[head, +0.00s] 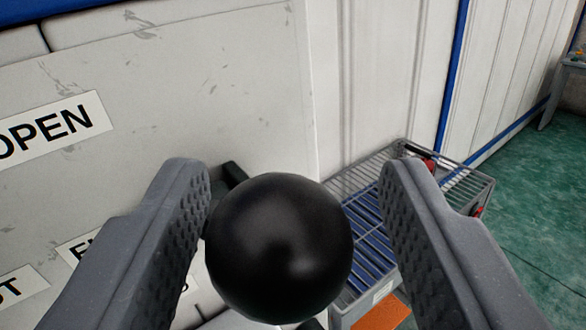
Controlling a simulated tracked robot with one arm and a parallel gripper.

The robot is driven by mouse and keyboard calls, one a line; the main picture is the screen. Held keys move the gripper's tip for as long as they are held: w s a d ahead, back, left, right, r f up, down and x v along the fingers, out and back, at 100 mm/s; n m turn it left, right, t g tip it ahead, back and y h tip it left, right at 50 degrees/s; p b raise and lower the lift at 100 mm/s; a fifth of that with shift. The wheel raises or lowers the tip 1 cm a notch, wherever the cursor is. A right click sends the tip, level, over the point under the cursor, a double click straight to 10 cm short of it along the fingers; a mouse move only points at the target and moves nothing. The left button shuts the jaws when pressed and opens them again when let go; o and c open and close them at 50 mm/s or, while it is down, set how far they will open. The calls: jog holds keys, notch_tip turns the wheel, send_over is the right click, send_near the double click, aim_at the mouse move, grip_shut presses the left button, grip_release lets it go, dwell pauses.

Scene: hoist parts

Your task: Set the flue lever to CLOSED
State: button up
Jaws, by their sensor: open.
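The flue lever's black ball knob (279,248) sits large and close at the lower middle of the head view. My gripper (290,170) is open, with one grey finger on each side of the knob. The left finger is at or very near the knob's left edge; I cannot tell if they touch. A clear gap shows between the knob and the right finger. A short black bar shows behind the knob at its upper left. An OPEN label (45,128) is on the grey panel at left. The lever's arm and any CLOSED label are mostly hidden.
The worn grey panel (200,75) fills the left, with partly covered labels low down. A wire trolley (455,185) with blue slats and red items stands behind at right. An orange patch (382,313) shows below it. Green floor (530,215) lies open at far right.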

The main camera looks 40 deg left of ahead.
jog(key=shift+a, duration=0.1)
grip_shut()
jog(key=shift+a, duration=0.15)
jog(key=shift+f, duration=0.1)
